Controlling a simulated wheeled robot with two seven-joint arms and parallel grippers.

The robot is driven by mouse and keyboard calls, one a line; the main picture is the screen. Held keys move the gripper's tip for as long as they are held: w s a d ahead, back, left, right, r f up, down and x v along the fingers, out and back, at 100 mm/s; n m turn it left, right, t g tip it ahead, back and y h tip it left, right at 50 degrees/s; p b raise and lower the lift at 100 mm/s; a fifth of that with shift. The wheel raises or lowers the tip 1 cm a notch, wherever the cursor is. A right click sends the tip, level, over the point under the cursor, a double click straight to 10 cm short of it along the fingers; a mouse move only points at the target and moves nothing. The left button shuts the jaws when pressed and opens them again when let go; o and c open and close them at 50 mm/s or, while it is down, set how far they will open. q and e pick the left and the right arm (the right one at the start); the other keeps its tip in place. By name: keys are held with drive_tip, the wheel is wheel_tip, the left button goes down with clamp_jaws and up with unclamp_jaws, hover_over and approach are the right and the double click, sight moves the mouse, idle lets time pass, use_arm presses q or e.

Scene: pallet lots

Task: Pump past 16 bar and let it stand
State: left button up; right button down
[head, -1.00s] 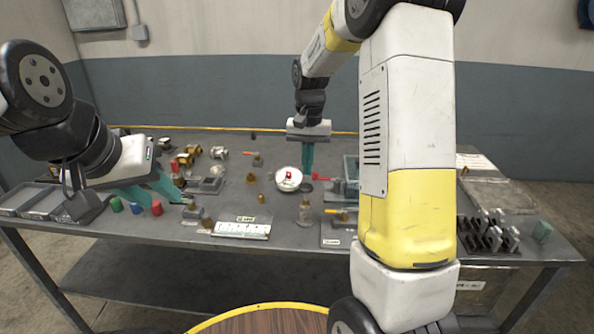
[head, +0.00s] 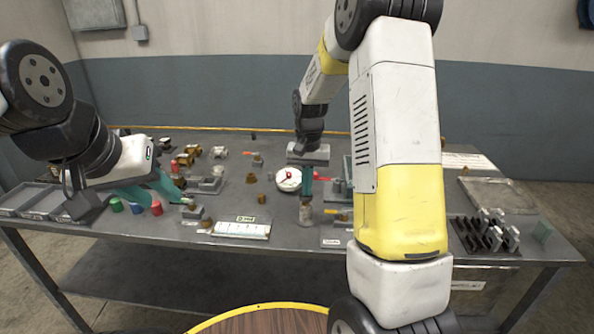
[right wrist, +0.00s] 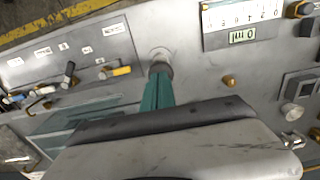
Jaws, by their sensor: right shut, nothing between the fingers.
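A round white dial (head: 288,180) with a red pointer lies mid-bench in the head view; its reading is too small to tell. Just right of and nearer than it stands a short grey metal cylinder (head: 305,215), also in the right wrist view (right wrist: 160,54). I cannot tell if it is the pump. My right gripper (head: 306,199) is shut and empty, teal fingertips down at the cylinder's top; contact is unclear. My left gripper (head: 168,201) appears open at the bench's left, fingers beside small coloured cylinders and a grey fitting.
A white scale plate (head: 241,230) lies at the bench's front. A grey plate with labels and small levers (right wrist: 70,60) is beside the right gripper. Dark upright blocks (head: 485,232) stand at the right.

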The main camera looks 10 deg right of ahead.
drive_tip(key=shift+s+f, duration=0.15)
drive_tip(key=shift+f, duration=0.1)
wheel_tip(320, 180, up, 14)
drive_tip(key=shift+r, duration=0.25)
idle(0.3)
idle(0.5)
wheel_tip(320, 180, up, 3)
drive_tip(key=shift+s+a+r, duration=0.1)
drive_tip(key=shift+s, duration=0.05)
wheel_tip(320, 180, down, 14)
idle(0.7)
